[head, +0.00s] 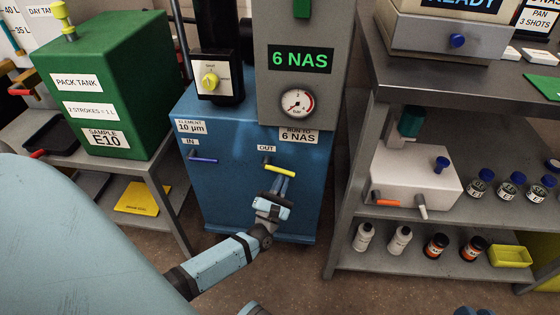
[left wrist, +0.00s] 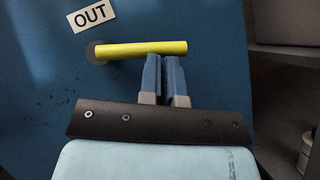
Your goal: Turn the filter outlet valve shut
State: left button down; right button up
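The filter outlet valve has a yellow lever (head: 281,169) under the OUT label on the blue filter cabinet (head: 222,185). In the left wrist view the yellow lever (left wrist: 145,49) lies almost level, running right from its dark pivot next to the OUT label. My left gripper (head: 283,180) is just below the lever. In the left wrist view its fingers (left wrist: 165,60) are close together with nothing seen between them. Their tips are at the lever's lower edge, towards its free end; I cannot tell if they touch. Small dark shapes at the head view's bottom edge may be my right gripper.
A blue IN lever (head: 203,160) sits left on the same cabinet, below a yellow selector knob (head: 210,81). A pressure gauge (head: 297,103) is above. A green pack tank (head: 105,85) stands left; a metal shelf (head: 440,215) with bottles stands right.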

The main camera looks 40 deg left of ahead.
pick_arm(q)
jog(key=shift+w+d+r+n+y, duration=0.15)
jog(key=shift+r+n+y, duration=0.25)
jog(key=shift+n, duration=0.2)
jog(key=shift+w+d+r+n+y, duration=0.15)
jog(key=shift+r+n+y, duration=0.1)
jog(key=shift+n+y, duration=0.25)
jog(key=shift+d, duration=0.1)
jog(key=shift+r, duration=0.1)
